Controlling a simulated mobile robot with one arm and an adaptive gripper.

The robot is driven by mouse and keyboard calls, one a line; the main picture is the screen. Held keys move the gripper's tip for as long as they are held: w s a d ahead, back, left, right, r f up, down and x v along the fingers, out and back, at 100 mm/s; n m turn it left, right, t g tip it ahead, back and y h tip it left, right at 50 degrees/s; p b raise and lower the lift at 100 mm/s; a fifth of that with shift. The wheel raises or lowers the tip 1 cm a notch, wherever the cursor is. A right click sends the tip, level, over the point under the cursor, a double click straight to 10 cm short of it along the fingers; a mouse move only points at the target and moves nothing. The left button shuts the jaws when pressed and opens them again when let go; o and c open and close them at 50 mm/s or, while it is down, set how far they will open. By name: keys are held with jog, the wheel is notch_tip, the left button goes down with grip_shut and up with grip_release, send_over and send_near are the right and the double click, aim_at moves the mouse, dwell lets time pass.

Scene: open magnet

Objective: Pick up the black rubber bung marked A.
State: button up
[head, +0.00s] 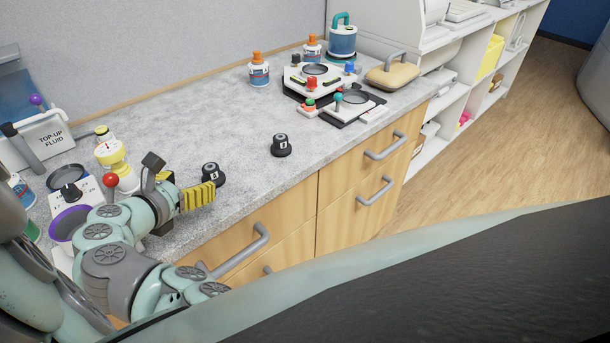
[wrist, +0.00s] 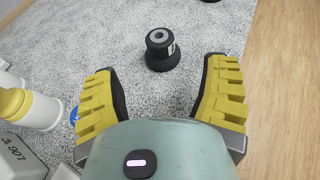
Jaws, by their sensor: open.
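Two black rubber bungs with small white labels stand upright on the grey counter; their letters are too small for me to read surely. The nearer bung (head: 211,174) is just beyond my gripper (head: 180,178). The farther bung (head: 281,147) stands to its right, near the counter's front edge. In the wrist view one bung (wrist: 161,52) stands ahead of my gripper (wrist: 162,80), centred between the yellow fingers and beyond their tips. Its label faces right and is seen edge-on. My gripper is open, with nothing between its fingers.
A yellow-and-white container (head: 112,158) stands left of my gripper; it also shows in the wrist view (wrist: 28,107). A white device with a red knob (head: 111,181) is close to my arm. White-and-black apparatus (head: 318,80) stands farther back. The counter (head: 190,125) behind the bungs is clear.

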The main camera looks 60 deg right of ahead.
aim_at(207, 173)
jog(key=shift+x, duration=1.35)
jog(key=shift+r+p+x, duration=0.1)
jog(key=shift+p+x, duration=0.2)
jog(key=shift+x, duration=0.55)
jog(key=shift+r+p+x, duration=0.15)
jog(key=shift+p+x, duration=0.15)
jog(key=shift+x, duration=1.6)
jog(key=shift+o, duration=0.2)
jog(key=shift+s, duration=0.15)
grip_shut()
